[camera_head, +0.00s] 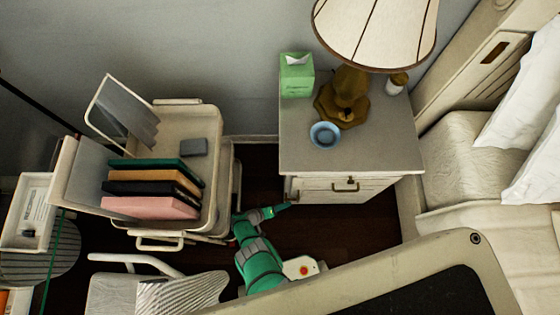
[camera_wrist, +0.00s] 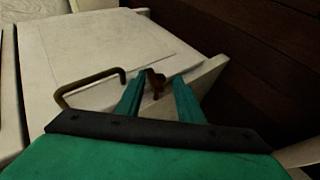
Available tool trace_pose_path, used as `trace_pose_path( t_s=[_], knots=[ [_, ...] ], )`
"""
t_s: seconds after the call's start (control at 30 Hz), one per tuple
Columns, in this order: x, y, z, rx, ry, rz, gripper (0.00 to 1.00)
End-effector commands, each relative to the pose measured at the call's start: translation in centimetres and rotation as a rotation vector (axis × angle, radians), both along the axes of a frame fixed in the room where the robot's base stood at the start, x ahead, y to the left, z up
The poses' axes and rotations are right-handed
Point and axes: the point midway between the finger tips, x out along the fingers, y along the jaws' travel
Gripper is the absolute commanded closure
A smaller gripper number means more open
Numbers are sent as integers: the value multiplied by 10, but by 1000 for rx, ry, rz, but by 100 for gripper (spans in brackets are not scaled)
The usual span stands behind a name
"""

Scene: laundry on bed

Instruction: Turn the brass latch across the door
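The brass latch (camera_wrist: 154,80) is a small dark brown-gold piece on the edge of the pale cabinet door (camera_wrist: 100,48) in the wrist view. My gripper (camera_wrist: 160,78) has two green fingers set apart, with the latch showing between their tips. I cannot tell whether either finger touches it. A bent brass handle (camera_wrist: 90,88) is on the door, left of the fingers. In the head view my gripper (camera_head: 288,207) is at the lower left front corner of the white nightstand (camera_head: 390,150), beside its front with the handle (camera_head: 346,184). The latch cannot be made out there.
A lamp (camera_head: 348,95), green tissue box (camera_head: 297,78), blue bowl (camera_head: 325,134) and small bottle (camera_head: 396,84) stand on the nightstand. A cart (camera_head: 185,115) with stacked folders is at left. The bed (camera_head: 465,155) is at right. Dark floor (camera_head: 340,228) lies open before the nightstand.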

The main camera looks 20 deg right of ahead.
Motion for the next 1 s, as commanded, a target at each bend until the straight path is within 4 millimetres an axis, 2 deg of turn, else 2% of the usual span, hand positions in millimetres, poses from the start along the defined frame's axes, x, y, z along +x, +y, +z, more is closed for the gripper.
trace_pose_path(
  t_s=[0.17, 0.37, 0.8, 1.0],
  knots=[
    [-1, 2, 3, -4, -2, -2, 66],
    [-3, 14, 12, -2, -4, 0, 66],
    [-13, 64, 50, 1, -1, 8, 66],
    [-16, 80, 63, 1, -1, 5, 66]
  ],
)
